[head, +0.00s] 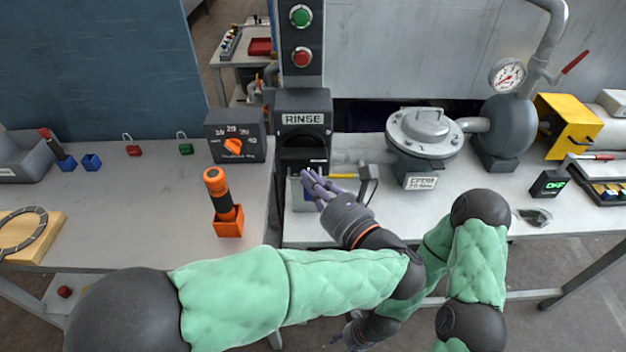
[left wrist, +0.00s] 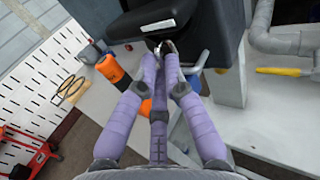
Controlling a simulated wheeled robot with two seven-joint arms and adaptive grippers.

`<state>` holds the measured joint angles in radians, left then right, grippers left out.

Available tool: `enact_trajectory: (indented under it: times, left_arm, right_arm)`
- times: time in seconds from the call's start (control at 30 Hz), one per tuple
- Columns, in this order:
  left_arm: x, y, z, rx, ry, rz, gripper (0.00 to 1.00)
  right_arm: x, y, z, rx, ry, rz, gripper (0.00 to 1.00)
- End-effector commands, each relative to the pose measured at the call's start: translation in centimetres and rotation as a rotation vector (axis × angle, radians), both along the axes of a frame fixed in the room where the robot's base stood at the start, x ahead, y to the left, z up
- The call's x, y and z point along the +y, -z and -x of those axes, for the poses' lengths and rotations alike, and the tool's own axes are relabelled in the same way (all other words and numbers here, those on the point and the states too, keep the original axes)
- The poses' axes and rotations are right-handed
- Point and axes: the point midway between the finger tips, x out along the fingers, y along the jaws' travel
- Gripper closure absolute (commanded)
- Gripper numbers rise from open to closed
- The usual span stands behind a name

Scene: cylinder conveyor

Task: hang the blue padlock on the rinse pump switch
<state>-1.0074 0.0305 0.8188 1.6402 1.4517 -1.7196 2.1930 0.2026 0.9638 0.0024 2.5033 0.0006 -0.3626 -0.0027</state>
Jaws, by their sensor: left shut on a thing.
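The rinse pump switch (head: 303,142) is a dark box with a black handle under a RINSE label. Its black handle (left wrist: 158,20) fills the top of the left wrist view. My left gripper (head: 318,186) is just below and in front of the switch, its purple fingers shut on the blue padlock. A bit of blue (head: 307,191) shows beside the fingers, and a silver shackle (left wrist: 165,46) shows at the fingertips, close under the handle. The fingers hide most of the padlock; I cannot tell whether the shackle passes through the handle. My right gripper (head: 356,331) is low, partly behind my left arm.
A red padlock (head: 134,149) and a green padlock (head: 185,147) lie on the left table. A dial box (head: 236,134) and an orange flashlight (head: 218,186) in an orange holder stand left of the switch. The pump (head: 425,140) and pipes stand to the right.

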Motion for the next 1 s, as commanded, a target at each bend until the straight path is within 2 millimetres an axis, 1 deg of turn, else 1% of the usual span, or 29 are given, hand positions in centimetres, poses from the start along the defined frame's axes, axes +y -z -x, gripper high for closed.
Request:
enact_trajectory:
  times: [0.47,0.9,1.0]
  left_arm:
    - [0.0,1.3,0.0,0.001,0.0,-0.001,1.0]
    - [0.0,2.9,0.0,0.013,0.001,-0.005,1.0]
    - [0.0,2.9,0.0,0.009,0.0,-0.004,1.0]
  right_arm:
    - [0.0,0.0,0.0,0.0,0.0,0.0,0.5]
    - [0.0,0.0,0.0,0.0,0.0,0.0,0.5]
    - [0.0,0.0,0.0,0.0,0.0,0.0,0.5]
